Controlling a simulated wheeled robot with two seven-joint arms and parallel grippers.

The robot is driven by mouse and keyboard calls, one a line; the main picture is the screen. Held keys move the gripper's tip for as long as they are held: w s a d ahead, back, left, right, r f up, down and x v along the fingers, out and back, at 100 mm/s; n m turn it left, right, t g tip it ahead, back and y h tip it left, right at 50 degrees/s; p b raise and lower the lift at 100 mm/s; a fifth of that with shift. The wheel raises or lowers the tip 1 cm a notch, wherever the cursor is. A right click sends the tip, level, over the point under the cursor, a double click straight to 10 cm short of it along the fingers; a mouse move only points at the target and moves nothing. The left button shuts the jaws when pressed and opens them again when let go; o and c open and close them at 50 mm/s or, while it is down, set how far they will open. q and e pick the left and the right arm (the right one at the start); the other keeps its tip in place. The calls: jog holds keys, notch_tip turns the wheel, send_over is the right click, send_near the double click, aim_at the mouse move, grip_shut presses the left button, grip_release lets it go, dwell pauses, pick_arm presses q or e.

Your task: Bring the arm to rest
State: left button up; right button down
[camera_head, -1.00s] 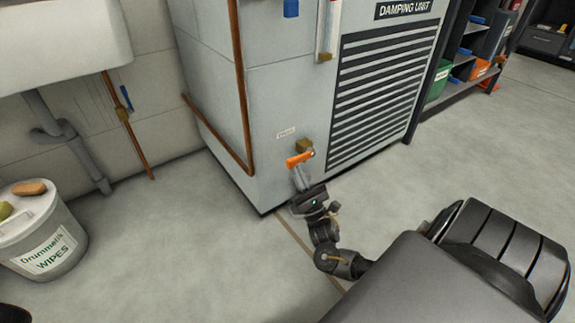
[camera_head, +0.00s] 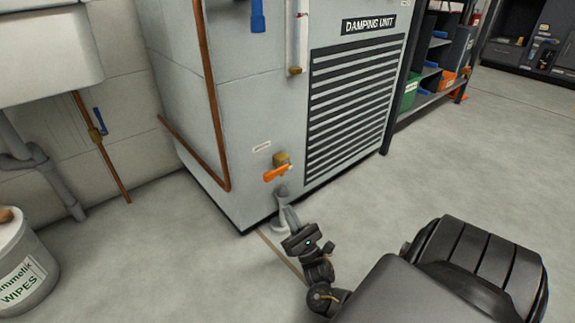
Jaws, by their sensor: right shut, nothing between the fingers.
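My right gripper (camera_head: 284,196) is shut and empty, in the lower middle of the head view. Its fingers point up toward the front of the grey damping unit (camera_head: 270,100). An orange valve handle (camera_head: 277,173) on a brass valve body (camera_head: 282,158) sits low on the unit's front. The fingertips show just below the handle in the picture, with a small gap between them. My left gripper is out of view.
A copper pipe (camera_head: 208,90) runs down the unit's left side. A white wipes bucket (camera_head: 22,270) stands at lower left under a sink (camera_head: 50,50). A shelf with bins (camera_head: 432,70) stands at right. The floor (camera_head: 460,160) in front is clear.

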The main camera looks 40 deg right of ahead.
jog(key=shift+s+f, duration=0.4)
jog(key=shift+f, duration=0.1)
jog(key=shift+a, duration=0.1)
